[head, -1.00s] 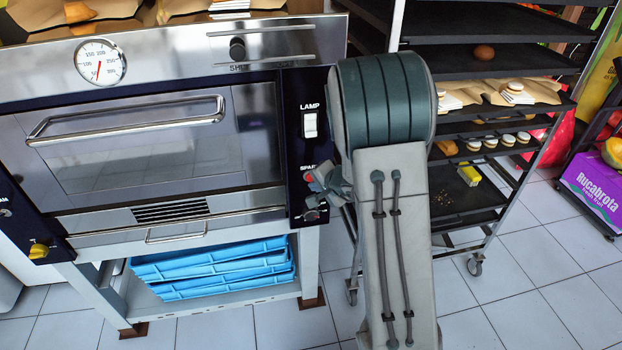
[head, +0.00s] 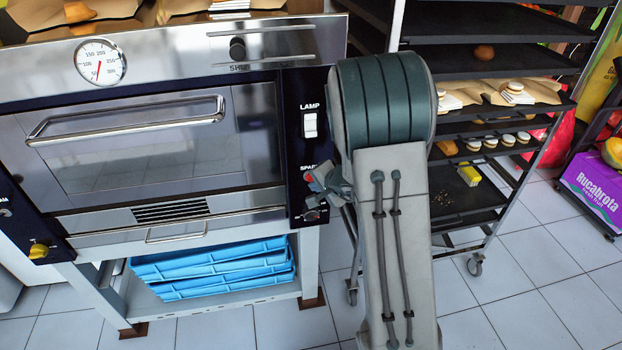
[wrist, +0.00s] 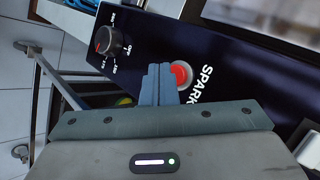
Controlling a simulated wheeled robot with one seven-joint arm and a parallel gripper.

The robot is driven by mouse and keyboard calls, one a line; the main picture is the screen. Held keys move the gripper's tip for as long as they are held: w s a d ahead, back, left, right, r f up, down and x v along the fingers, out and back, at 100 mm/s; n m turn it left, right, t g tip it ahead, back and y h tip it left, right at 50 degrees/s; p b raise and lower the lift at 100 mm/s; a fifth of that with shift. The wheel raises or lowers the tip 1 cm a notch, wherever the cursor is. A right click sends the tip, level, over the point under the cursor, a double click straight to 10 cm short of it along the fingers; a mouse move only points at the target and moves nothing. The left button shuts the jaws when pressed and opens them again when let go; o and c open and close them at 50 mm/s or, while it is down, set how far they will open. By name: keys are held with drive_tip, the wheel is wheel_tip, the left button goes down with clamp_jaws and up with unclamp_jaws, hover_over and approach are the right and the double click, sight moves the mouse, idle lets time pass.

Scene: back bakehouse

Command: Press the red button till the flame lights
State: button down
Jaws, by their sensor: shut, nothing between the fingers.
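The red button (wrist: 181,73) sits in a pale ring next to the word SPARK on the dark oven panel. My gripper (wrist: 160,70) is shut and empty, its fingertips over the button's left edge in the wrist view. I cannot tell whether they touch it. In the head view my gripper (head: 320,183) is at the panel below the SPARK label, and my arm hides part of that area. The oven (head: 140,140) has a window in which no flame shows, only grey reflections.
A black knob with a red mark (wrist: 109,41) is beside the button. A white LAMP switch (head: 310,125) is above it. A tray rack (head: 545,160) stands to the right. Blue crates (head: 210,268) lie under the oven. The tiled floor at front right is clear.

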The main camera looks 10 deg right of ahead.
drive_tip(key=shift+w, duration=0.1)
idle(0.5)
drive_tip(key=shift+w+b, duration=0.35)
drive_tip(key=shift+b, duration=0.1)
drive_tip(key=shift+w, duration=0.45)
idle(0.6)
drive_tip(key=shift+b, duration=0.35)
drive_tip(key=shift+s+b, duration=0.7)
drive_tip(key=shift+s, duration=0.2)
